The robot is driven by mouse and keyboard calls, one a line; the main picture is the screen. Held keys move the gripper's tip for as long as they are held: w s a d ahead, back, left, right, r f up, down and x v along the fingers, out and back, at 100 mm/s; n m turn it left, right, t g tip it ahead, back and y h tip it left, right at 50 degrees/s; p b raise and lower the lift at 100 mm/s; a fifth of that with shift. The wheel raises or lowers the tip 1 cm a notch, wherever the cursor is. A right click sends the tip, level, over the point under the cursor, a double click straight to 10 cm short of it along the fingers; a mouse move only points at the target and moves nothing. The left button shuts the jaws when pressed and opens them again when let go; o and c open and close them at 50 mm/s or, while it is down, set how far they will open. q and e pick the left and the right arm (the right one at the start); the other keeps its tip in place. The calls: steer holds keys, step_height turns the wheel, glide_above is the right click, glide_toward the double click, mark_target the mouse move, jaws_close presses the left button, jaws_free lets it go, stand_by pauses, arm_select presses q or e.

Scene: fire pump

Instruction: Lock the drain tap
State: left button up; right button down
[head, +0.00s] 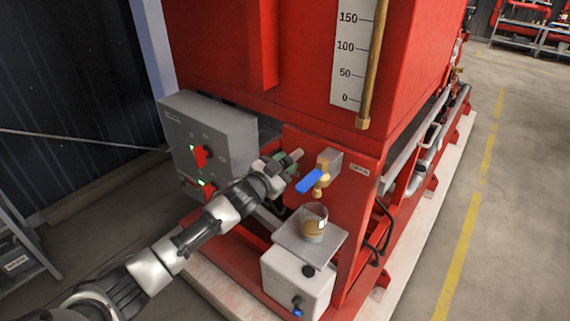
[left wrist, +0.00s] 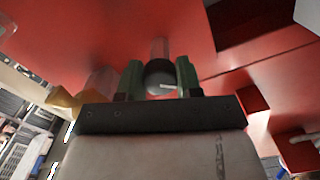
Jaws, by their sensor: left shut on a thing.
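The drain tap is a brass body (head: 322,170) with a blue lever (head: 309,181), mounted on the red panel. Its lever slants down to the left in the head view. My left gripper (head: 289,160) is just left of the tap, apart from the blue lever as far as I can see. In the left wrist view the green fingers of my left gripper (left wrist: 160,77) are shut on a dark round piece (left wrist: 161,73) in front of the red panel. What this piece is I cannot tell. A yellowish part (left wrist: 75,100) shows at the left there. My right gripper is not in view.
A cup of brownish liquid (head: 313,224) stands below the tap on a metal plate (head: 291,243) over a white box (head: 292,283). A grey control box (head: 235,135) with red switches is at the left. Clear floor (head: 510,200) lies to the right.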

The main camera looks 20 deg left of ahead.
arm_select(q)
steer(key=m, duration=0.5)
steer(key=shift+m, duration=0.3)
steer(key=m, duration=0.4)
steer(key=shift+m, duration=0.3)
steer(key=o, duration=0.9)
steer(key=shift+b+v, duration=1.1)
steer(key=shift+v, duration=4.3)
